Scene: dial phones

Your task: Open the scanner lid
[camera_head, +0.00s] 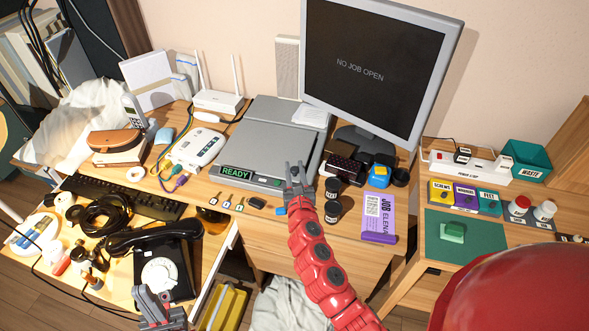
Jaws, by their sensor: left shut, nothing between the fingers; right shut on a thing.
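The grey flatbed scanner (238,182) stands on the desk with a green READY display on its front. Its grey lid (262,135) lies flat and looks closed. My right gripper (296,172), on the red arm, is at the scanner's front right edge and is shut on the lid's edge there; the fingers hide the exact contact. My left gripper (155,300) is shut and empty at the lower left, in front of the black dial phone (160,262).
A monitor (378,62) reading NO JOB OPEN stands behind. Dark jars (333,211) and a purple job card (377,217) lie right of my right gripper. A white router (218,101) stands left.

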